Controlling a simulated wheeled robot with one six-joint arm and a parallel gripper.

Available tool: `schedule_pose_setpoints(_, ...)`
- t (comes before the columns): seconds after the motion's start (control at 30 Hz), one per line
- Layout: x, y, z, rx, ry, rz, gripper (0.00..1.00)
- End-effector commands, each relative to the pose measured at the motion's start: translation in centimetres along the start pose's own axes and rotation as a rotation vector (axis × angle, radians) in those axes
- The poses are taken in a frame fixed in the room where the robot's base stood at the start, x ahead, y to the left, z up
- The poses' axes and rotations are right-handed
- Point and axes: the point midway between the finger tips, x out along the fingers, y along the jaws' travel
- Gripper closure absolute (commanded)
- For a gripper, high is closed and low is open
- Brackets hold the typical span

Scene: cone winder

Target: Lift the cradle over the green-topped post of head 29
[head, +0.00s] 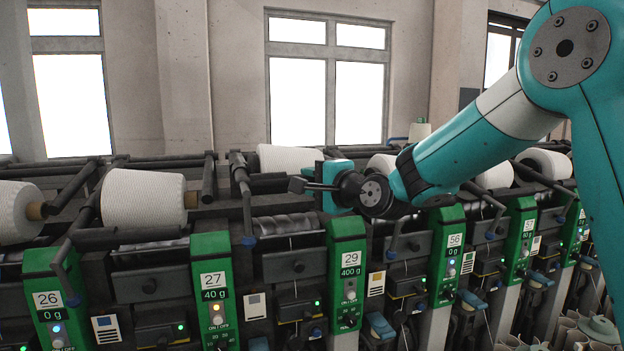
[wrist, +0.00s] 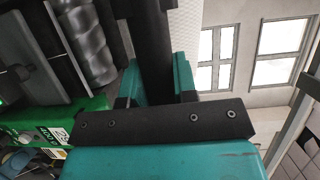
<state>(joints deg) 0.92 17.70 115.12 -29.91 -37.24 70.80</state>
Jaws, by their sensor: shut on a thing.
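The green-topped post of head 29 (head: 346,228) stands upright at the middle of the head view, its label reading 29 and 400 g. In the wrist view its green face (wrist: 45,125) shows at the lower left. My gripper (head: 322,187) is just above and behind the post's top. It is shut on the dark bar of the cradle (head: 300,186), which sticks out to the left of the jaws. In the wrist view the dark cradle bar (wrist: 153,45) runs up from between the teal jaws (wrist: 160,92). The jaws hide the gripped part.
A white cone (head: 288,157) lies behind the gripper. Another large cone (head: 145,198) sits at head 27 (head: 213,280), to the left. Head 56 (head: 447,260) stands to the right. A grooved metal drum (wrist: 85,40) is beside the bar in the wrist view.

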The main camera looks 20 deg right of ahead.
Motion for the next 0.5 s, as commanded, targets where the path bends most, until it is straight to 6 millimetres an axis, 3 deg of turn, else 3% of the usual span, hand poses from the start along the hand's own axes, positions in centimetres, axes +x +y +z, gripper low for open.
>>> schedule_pose_setpoints(0.03, -0.02, 0.29, 0.02, 0.002, -0.001, 0.007, 1.00)
schedule_pose_setpoints(0.07, -0.02, 0.30, 0.02, 0.002, -0.001, 0.007, 0.67)
schedule_pose_setpoints(0.13, -0.02, 0.29, 0.02, 0.002, -0.001, 0.007, 0.51)
schedule_pose_setpoints(0.5, -0.50, 0.24, -0.02, 0.001, 0.000, 0.003, 0.48)
